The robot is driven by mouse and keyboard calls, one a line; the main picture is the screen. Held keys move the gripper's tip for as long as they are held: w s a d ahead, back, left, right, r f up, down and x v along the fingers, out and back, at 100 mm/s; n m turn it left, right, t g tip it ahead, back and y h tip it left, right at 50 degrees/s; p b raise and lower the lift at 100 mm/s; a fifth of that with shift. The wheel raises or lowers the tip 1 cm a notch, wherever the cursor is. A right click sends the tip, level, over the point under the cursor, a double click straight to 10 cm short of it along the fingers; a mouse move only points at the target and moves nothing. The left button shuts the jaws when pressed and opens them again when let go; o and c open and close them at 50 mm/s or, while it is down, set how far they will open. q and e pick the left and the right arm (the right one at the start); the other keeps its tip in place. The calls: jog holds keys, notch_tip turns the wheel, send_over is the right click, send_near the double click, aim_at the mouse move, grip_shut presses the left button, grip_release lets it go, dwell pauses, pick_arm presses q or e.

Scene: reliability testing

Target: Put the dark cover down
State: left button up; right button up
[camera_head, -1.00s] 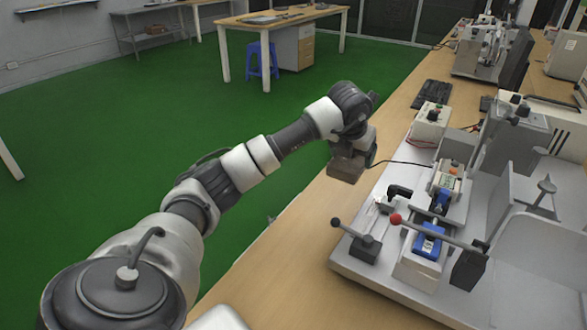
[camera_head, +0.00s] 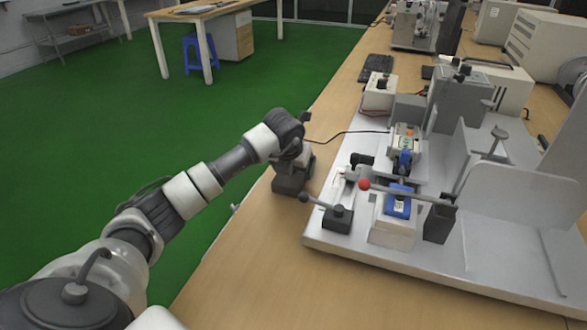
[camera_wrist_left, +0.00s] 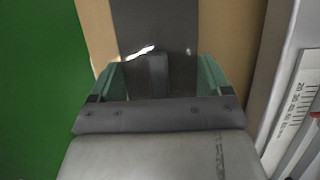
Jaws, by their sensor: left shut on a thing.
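The dark cover shows in the wrist view as a flat dark grey panel (camera_wrist_left: 182,22) with a raised grip. My left gripper (camera_wrist_left: 157,80), with green fingers, is shut on that grip. In the head view the cover (camera_head: 289,184) is a small dark block under my left gripper (camera_head: 292,166), at the table's left edge, left of the test machine. I cannot tell whether its underside touches the wooden table (camera_head: 262,245). My right gripper is not in view.
The test machine's grey base plate (camera_head: 335,246) stands close right of the cover, with a black-knobbed lever (camera_head: 322,204) and a red-knobbed lever (camera_head: 385,187). A black cable (camera_head: 345,132) runs behind the gripper. Bare tabletop lies in front. Green floor (camera_head: 110,130) lies left.

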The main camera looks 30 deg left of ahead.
pick_arm(q)
jog(key=shift+f, duration=0.1)
jog(key=o, duration=0.8)
jog(key=shift+o, duration=0.2)
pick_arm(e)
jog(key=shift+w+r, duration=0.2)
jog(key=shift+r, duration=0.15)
pick_arm(q)
jog(key=shift+r, duration=0.45)
jog(key=p+v, duration=0.1)
jog(key=v, duration=1)
jog(key=shift+s, duration=0.25)
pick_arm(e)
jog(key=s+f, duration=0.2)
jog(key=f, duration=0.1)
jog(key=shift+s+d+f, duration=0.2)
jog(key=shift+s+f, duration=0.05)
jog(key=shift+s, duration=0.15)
pick_arm(q)
jog(key=shift+r, duration=0.1)
